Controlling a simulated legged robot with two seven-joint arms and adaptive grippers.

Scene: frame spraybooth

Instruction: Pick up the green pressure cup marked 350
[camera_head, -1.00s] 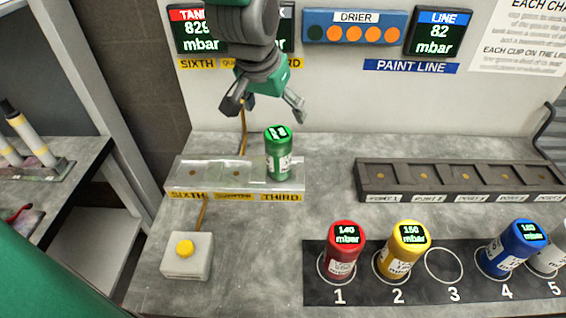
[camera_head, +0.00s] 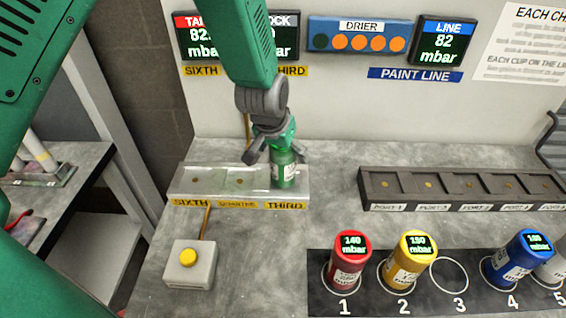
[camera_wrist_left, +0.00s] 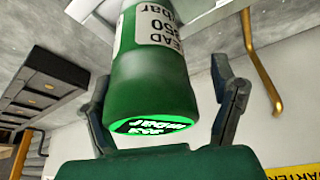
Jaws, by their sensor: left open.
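The green pressure cup (camera_head: 284,172) stands upright in the THIRD place of the light metal rack (camera_head: 222,181). In the left wrist view the green cup (camera_wrist_left: 150,70) shows its label with "350" and its lit display. My left gripper (camera_head: 270,157) is over the cup from above, with its fingers apart. In the left wrist view my left gripper (camera_wrist_left: 165,105) has one finger on each side of the cup's display end, with a gap visible on at least the right side. The cup's top is hidden by the gripper in the head view. My right gripper is not in view.
A red cup (camera_head: 349,262), a yellow cup (camera_head: 404,262) and a blue cup (camera_head: 514,262) stand on the numbered mat (camera_head: 330,297); ring 3 is empty. A dark rack (camera_head: 455,187) with empty places is at right. A yellow-button box (camera_head: 189,266) stands in front of the metal rack.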

